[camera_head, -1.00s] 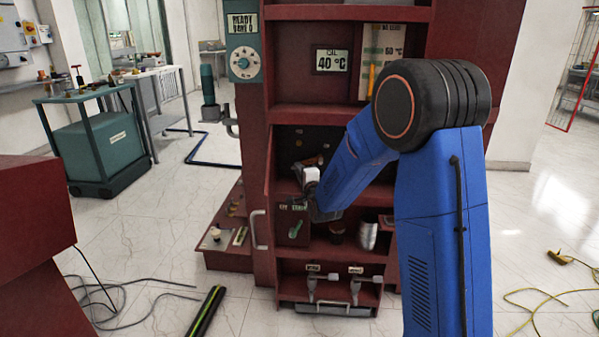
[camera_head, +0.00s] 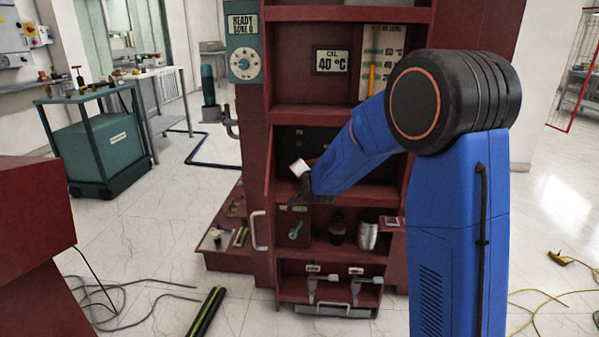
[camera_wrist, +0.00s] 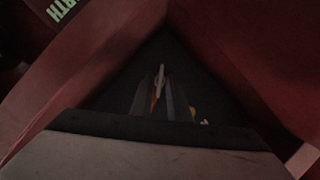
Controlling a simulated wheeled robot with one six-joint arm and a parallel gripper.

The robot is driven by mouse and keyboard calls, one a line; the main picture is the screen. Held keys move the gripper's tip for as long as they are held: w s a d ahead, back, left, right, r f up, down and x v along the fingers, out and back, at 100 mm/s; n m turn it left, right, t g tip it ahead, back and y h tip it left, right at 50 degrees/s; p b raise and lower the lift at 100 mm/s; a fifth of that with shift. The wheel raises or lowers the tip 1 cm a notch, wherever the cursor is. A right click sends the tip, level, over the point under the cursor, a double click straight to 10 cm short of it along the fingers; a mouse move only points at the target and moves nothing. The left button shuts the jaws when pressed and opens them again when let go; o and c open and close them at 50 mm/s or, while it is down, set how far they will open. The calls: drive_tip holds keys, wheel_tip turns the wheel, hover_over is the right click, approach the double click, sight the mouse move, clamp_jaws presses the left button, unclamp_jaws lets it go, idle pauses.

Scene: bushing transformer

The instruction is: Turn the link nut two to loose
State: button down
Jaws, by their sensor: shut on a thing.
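In the wrist view, the two dark fingers of my gripper (camera_wrist: 160,104) point into a dark recess between red panels. They are shut on a small, thin part (camera_wrist: 160,78) with pale and orange surfaces; the view is too dark to tell whether it is link nut two. The fingertips and any nuts there are too small or hidden to make out.
Red walls crowd my gripper on both sides in the wrist view. A dark jar (camera_head: 337,232) and a metallic cylinder (camera_head: 368,234) stand on the shelf below. Cables (camera_head: 110,300) lie on the floor.

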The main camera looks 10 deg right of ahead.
drive_tip(key=shift+a+n+g+h, duration=0.15)
drive_tip(key=shift+n+g+h, duration=0.35)
drive_tip(key=shift+n, duration=0.7)
drive_tip(key=shift+n+g+h, duration=0.4)
drive_tip(key=shift+n+h, duration=0.4)
drive_tip(key=shift+n, duration=0.4)
drive_tip(key=shift+w+r, duration=0.1)
drive_tip(key=c, duration=2)
unclamp_jaws()
drive_tip(key=v, duration=1.2)
drive_tip(key=shift+a, duration=0.15)
